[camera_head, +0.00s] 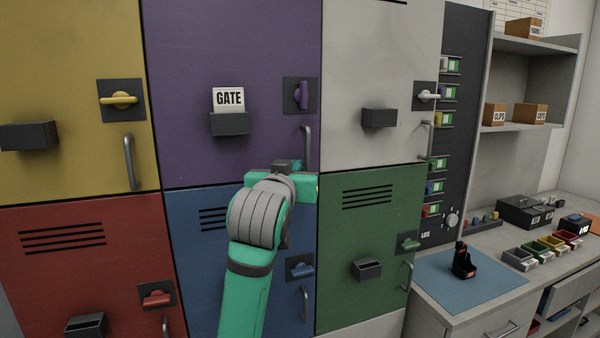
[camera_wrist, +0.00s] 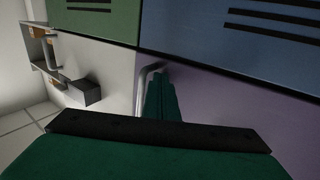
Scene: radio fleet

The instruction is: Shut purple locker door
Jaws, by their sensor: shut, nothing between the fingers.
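The purple locker door (camera_head: 200,60) is in the upper middle of the head view and looks flush with its neighbours. It bears a GATE card (camera_head: 228,100) in a dark holder, a purple latch (camera_head: 302,95) standing upright, and a grey bar handle (camera_head: 307,145). My gripper (camera_head: 298,168) is at the door's lower right corner, by the lower end of the handle, partly hidden by my wrist. In the wrist view, its green fingers (camera_wrist: 160,85) are together and empty beside the handle (camera_wrist: 146,80); I cannot tell whether they touch it. The purple door (camera_wrist: 240,110) fills the right there.
Yellow (camera_head: 70,60), white (camera_head: 375,60), red (camera_head: 70,270), blue (camera_head: 190,240) and green (camera_head: 350,230) lockers surround the purple one, with protruding handles and holders. Their visible latches lie level. A counter (camera_head: 450,310) with a blue mat (camera_head: 425,285) stands right.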

